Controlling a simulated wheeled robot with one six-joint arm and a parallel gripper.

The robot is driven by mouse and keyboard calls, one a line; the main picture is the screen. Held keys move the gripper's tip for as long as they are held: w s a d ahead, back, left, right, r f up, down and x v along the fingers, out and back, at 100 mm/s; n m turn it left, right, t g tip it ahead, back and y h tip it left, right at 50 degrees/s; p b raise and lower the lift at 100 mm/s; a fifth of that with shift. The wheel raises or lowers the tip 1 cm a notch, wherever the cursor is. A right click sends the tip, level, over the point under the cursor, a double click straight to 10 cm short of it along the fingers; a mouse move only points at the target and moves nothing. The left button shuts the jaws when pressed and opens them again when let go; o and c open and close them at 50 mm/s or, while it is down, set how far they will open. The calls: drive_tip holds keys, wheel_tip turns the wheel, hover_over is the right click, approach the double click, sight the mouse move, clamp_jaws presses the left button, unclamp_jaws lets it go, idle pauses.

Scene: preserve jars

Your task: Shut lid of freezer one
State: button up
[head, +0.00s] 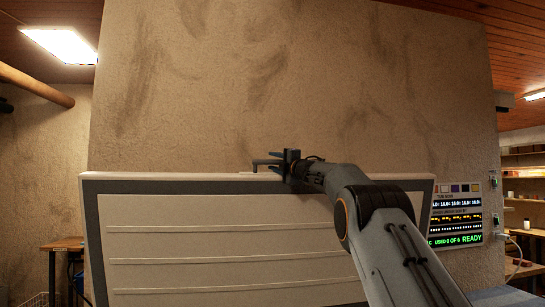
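A large lid (220,245) stands raised and fills the lower middle of the head view. Its pale ribbed panel has a dark grey border and faces me. No number shows on it, so I cannot tell whether it belongs to freezer one. The freezer body is out of view below. My gripper (267,164) is at the lid's top edge (150,176), a little right of its middle, with its fingers pointing left. I cannot tell whether it touches the edge or how far its fingers are apart. My arm hides the lid's lower right part.
A panel (456,215) with lit displays, one reading "READY", is right of the lid. A plastered wall (290,80) rises behind. A wooden table (62,245) stands at the left, and shelves (524,185) with small items are at the far right.

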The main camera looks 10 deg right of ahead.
drive_tip(key=shift+p+x, duration=0.8)
drive_tip(key=shift+p, duration=0.1)
clamp_jaws()
